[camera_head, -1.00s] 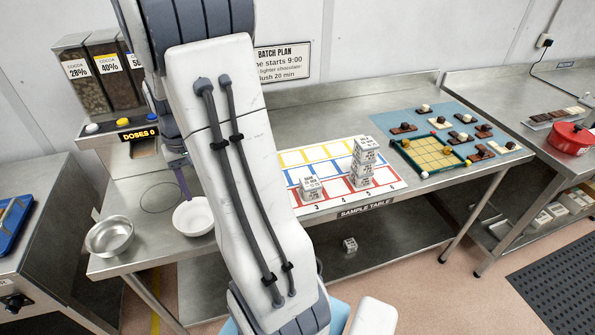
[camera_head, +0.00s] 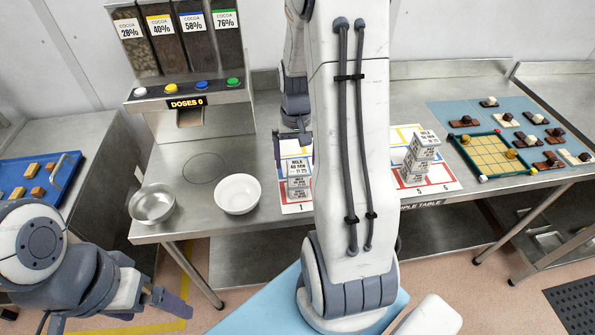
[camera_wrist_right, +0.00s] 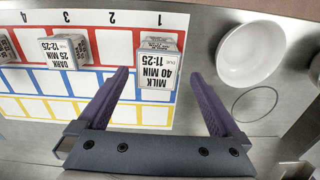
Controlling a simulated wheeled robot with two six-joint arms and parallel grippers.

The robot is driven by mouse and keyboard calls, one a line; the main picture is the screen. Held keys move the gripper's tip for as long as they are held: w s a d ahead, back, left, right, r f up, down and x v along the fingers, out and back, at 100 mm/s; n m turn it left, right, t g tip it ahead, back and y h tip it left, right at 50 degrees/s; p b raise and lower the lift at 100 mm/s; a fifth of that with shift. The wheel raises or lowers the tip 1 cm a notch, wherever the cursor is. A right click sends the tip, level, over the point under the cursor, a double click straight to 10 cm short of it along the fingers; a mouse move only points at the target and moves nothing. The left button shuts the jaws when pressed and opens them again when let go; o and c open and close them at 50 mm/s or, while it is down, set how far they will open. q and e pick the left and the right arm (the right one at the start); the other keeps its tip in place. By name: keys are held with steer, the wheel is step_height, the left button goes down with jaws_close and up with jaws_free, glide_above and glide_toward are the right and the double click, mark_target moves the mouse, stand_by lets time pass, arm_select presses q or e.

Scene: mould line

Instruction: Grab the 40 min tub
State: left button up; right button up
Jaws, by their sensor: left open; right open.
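The 40 min tub (camera_head: 297,166) is a small white block with black print, on top of a stack in column 1 of the coloured board. In the right wrist view the tub (camera_wrist_right: 157,68) reads "MILK 40 MIN 11:25". My right gripper (camera_wrist_right: 160,76) is open, its two purple fingers spread either side of the tub's near end in that view; I cannot tell the height gap. In the head view the right gripper (camera_head: 292,138) is just above and behind the stack. My left gripper (camera_head: 170,300) is open and empty at lower left, away from the table.
A taller tub stack (camera_head: 418,160) stands further right. A white bowl (camera_head: 237,194) and metal bowl (camera_head: 152,204) sit left of the board. The cocoa dispenser (camera_head: 190,95) stands behind them.

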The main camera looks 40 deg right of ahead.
mark_target(298, 166)
steer(key=f, duration=0.4)
steer(key=shift+s+d+p, duration=0.1)
steer(key=shift+d+p, duration=0.1)
steer(key=shift+p, duration=0.2)
steer(key=c, duration=1.4)
steer(key=shift+c, duration=0.2)
steer(key=shift+r, duration=0.65)
step_height(298, 166, up, 2)
steer(key=shift+r+b, duration=0.25)
steer(key=shift+b, duration=0.35)
steer(key=s+d+r+b, duration=0.2)
steer(key=s+d+r, duration=0.45)
steer(key=d, duration=0.25)
step_height(298, 166, up, 8)
steer(key=d+p, duration=0.1)
steer(key=p, duration=0.5)
steer(key=shift+w+p, duration=0.3)
